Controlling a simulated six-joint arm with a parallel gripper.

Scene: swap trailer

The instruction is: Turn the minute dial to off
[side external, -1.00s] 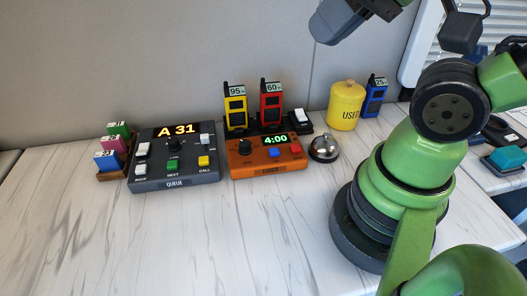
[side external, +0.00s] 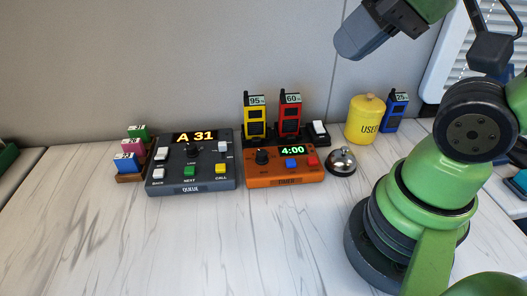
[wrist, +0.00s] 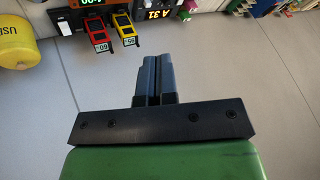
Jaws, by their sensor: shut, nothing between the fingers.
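The orange timer box (side external: 284,181) sits on the marble-look counter, its green display reading 4:00. Its black dial (side external: 262,157) is at the left of the top face, beside a blue button (side external: 292,163) and a red one (side external: 312,159). The dial's small markings are too small to read. My gripper (side external: 352,45) is high above the counter, up and to the right of the timer, touching nothing. In the wrist view my gripper's fingers (wrist: 153,62) are together and empty. The timer shows only at the top edge of the wrist view (wrist: 88,3).
A grey queue box (side external: 190,187) showing A 31 stands left of the timer. Yellow (side external: 254,118) and red (side external: 290,117) handsets stand behind, with a white switch (side external: 319,128). A bell (side external: 341,161) and yellow canister (side external: 364,121) stand right. The front counter is clear.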

